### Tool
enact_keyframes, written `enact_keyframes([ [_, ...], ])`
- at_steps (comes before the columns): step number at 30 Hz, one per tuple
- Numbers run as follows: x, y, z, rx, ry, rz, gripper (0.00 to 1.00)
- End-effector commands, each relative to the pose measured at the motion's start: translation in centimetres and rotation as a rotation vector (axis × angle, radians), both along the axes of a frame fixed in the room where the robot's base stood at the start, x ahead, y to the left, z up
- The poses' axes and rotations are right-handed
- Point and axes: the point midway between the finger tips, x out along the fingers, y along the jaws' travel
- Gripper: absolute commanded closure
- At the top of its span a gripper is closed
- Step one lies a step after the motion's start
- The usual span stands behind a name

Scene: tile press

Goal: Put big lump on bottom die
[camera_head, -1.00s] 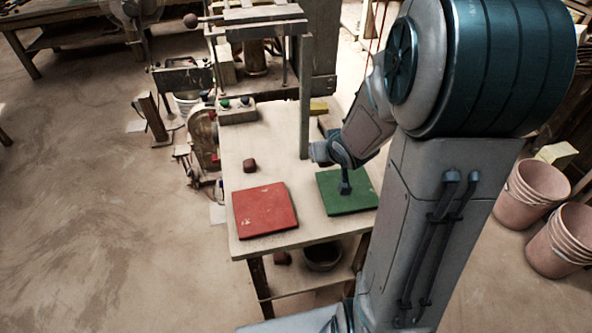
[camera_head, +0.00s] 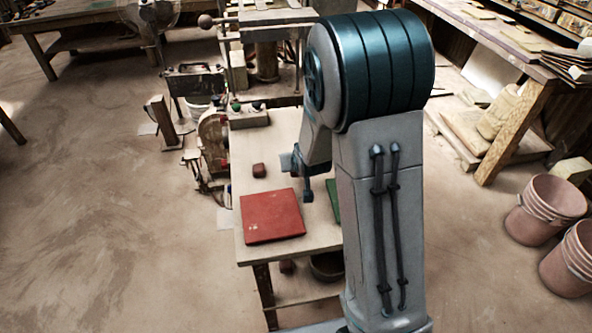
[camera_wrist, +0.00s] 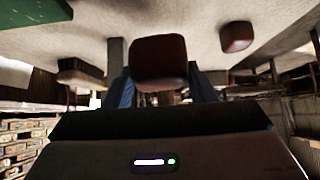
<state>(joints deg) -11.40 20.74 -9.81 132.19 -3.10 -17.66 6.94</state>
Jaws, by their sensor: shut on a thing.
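In the wrist view a reddish-brown lump (camera_wrist: 160,60) is held between the blue fingers of my gripper (camera_wrist: 163,84). In the head view my gripper (camera_head: 308,193) hangs over the table by the right edge of the red mat; I cannot make out the held lump there. Another reddish-brown lump (camera_head: 259,171) lies on the table behind the red mat. It also shows in the wrist view (camera_wrist: 236,36). The press (camera_head: 265,60) stands at the back of the table, partly behind my arm. I cannot make out its bottom die.
The red mat (camera_head: 272,216) lies at the table's front left. The green mat (camera_head: 333,198) is mostly hidden by my arm. A control box with buttons (camera_head: 248,118) sits at the table's back left. Pink buckets (camera_head: 545,209) stand on the floor at right.

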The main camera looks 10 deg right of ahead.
Motion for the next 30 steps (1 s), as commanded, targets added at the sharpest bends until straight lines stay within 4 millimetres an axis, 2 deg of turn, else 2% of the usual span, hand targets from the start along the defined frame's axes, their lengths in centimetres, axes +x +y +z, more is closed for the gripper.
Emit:
enact_keyframes([
  [5,0.5,0.5,-0.5,-0.001,-0.003,-0.001,0.84],
  [15,0.4,0.5,-4.0,-0.001,0.0,-0.001,0.84],
  [29,0.5,0.5,-4.8,0.0,-0.003,-0.001,0.84],
  [30,0.4,0.5,-4.8,0.0,-0.002,-0.001,0.47],
])
